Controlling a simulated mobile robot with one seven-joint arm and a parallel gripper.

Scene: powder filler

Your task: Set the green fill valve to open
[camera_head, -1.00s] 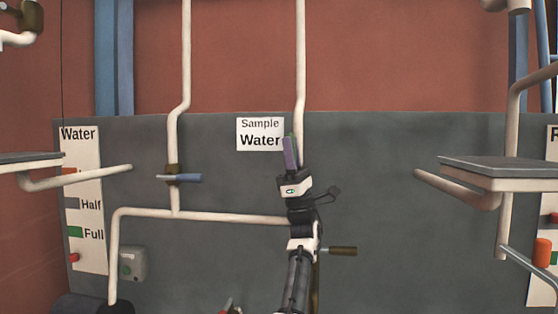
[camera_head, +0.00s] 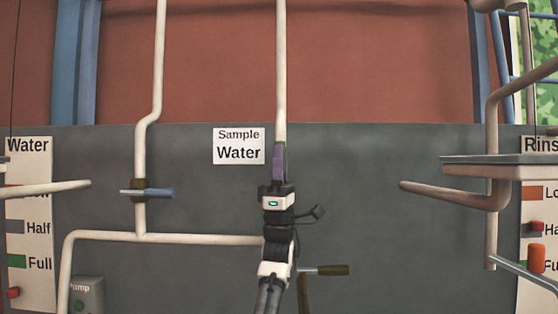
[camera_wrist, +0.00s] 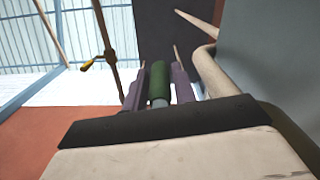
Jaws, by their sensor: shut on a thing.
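The green fill valve's handle (camera_wrist: 159,80) is a green grip on a grey stem, seen in the wrist view between my two purple fingers. My gripper (camera_head: 279,158) is shut on it; its fingers also show in the wrist view (camera_wrist: 158,88). In the head view my gripper stands upright in front of the right-hand white pipe (camera_head: 281,70), just right of the "Sample Water" sign (camera_head: 239,146). There the fingers and wrist hide most or all of the handle and the valve body, so I cannot tell the valve's setting.
A blue-handled valve (camera_head: 158,193) sits on the left pipe, its handle sideways. A dark brown handle (camera_head: 325,270) is right of my forearm. The "Water" level board (camera_head: 30,230) is at left; a shelf (camera_head: 500,169) and bent pipe (camera_head: 445,193) are at right.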

